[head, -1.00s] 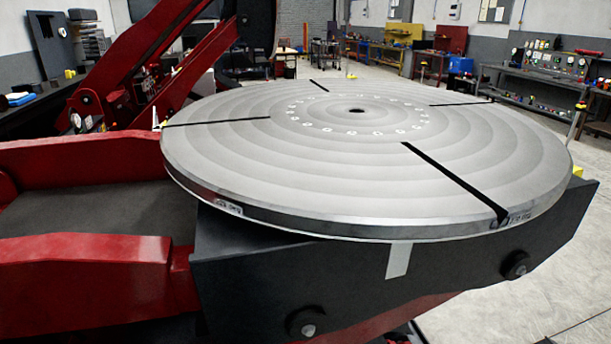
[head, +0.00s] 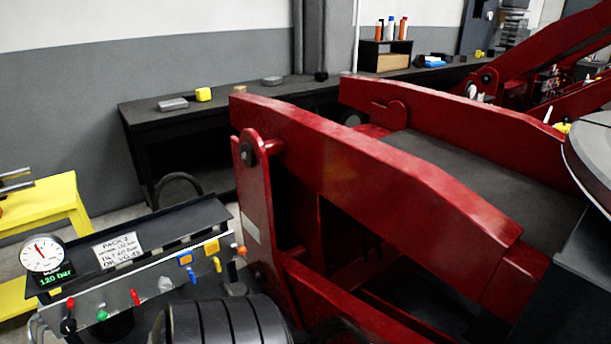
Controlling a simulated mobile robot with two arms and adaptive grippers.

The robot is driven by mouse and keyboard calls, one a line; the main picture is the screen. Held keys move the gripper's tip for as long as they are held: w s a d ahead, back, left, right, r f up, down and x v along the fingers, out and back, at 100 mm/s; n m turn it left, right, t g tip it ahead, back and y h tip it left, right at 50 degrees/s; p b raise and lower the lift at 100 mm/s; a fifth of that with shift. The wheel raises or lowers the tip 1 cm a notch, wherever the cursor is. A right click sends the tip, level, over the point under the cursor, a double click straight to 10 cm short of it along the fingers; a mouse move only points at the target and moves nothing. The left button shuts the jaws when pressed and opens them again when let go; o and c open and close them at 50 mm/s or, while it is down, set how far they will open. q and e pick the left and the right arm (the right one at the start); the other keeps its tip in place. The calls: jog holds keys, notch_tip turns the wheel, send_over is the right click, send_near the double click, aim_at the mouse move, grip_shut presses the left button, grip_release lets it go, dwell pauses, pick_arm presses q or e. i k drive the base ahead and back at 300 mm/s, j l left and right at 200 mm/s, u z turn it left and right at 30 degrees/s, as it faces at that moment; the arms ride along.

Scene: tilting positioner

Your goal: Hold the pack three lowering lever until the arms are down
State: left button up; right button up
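A control panel (head: 180,282) at the lower left carries a row of small levers and knobs: red (head: 135,297), green (head: 102,315), yellow (head: 217,264) and orange (head: 241,251) among them. Its placard (head: 118,250) begins with "PACK"; the number is too small to read surely. I cannot tell which control is the lowering lever. A round gauge (head: 44,254) above a green "120 bar" readout stands at its left. A thick red arm (head: 350,160) slopes down to the right from a pivot post (head: 255,200). Neither gripper is in view.
A dark bench (head: 140,122) with small blocks runs along the grey wall. A yellow stand (head: 50,205) is left of the panel. A dark ribbed cylinder (head: 225,320) sits below the panel. The round plate's edge (head: 590,150) shows at far right.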

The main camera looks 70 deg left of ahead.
aim_at(242, 249)
jog(key=u, duration=1.85)
